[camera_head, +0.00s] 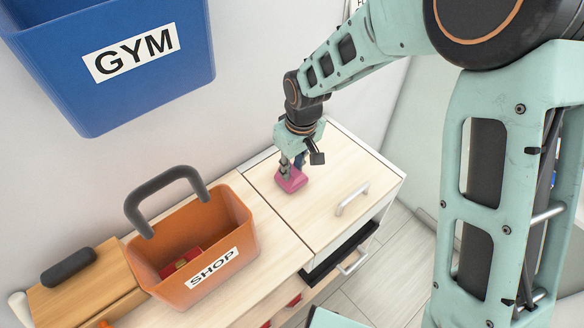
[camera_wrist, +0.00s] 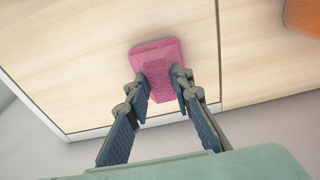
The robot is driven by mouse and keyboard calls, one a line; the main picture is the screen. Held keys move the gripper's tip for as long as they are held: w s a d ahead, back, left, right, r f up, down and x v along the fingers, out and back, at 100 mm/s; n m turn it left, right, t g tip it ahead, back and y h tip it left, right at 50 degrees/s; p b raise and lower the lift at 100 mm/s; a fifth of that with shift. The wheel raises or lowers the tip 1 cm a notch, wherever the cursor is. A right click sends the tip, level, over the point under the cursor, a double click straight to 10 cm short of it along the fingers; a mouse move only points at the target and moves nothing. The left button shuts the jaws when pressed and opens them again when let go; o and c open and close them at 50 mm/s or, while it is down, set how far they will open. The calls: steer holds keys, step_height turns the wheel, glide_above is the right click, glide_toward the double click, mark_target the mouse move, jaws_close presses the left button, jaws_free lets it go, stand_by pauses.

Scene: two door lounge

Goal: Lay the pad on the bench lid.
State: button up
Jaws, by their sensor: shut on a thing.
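The pad (camera_head: 291,181) is a small pink block with a raised middle part. It is at the bench lid (camera_head: 285,217), a pale wood panel with a white handle at its front edge. My gripper (camera_head: 291,164) is above the lid, pointing down, shut on the pad. In the wrist view the pad (camera_wrist: 157,60) sits between the two fingertips (camera_wrist: 162,88), against the pale lid surface (camera_wrist: 90,60). I cannot tell whether its underside touches the lid.
An orange basket (camera_head: 240,232) marked SHOP, with a dark handle and a red item inside, stands left of the lid. A blue bin (camera_head: 185,75) marked GYM hangs on the wall. A wooden box (camera_head: 60,300) is far left. A drawer (camera_head: 345,250) stands partly open below the lid.

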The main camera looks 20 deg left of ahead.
mark_target(297, 175)
steer(key=shift+f, duration=0.15)
steer(key=o, duration=1)
steer(key=r, duration=0.4)
steer(key=d+r, duration=0.1)
steer(key=r, duration=0.3)
steer(key=s+r, duration=0.1)
steer(key=r, duration=0.3)
steer(key=shift+d+r+p, duration=0.15)
steer(key=shift+d+p, duration=0.15)
steer(key=shift+p, duration=0.1)
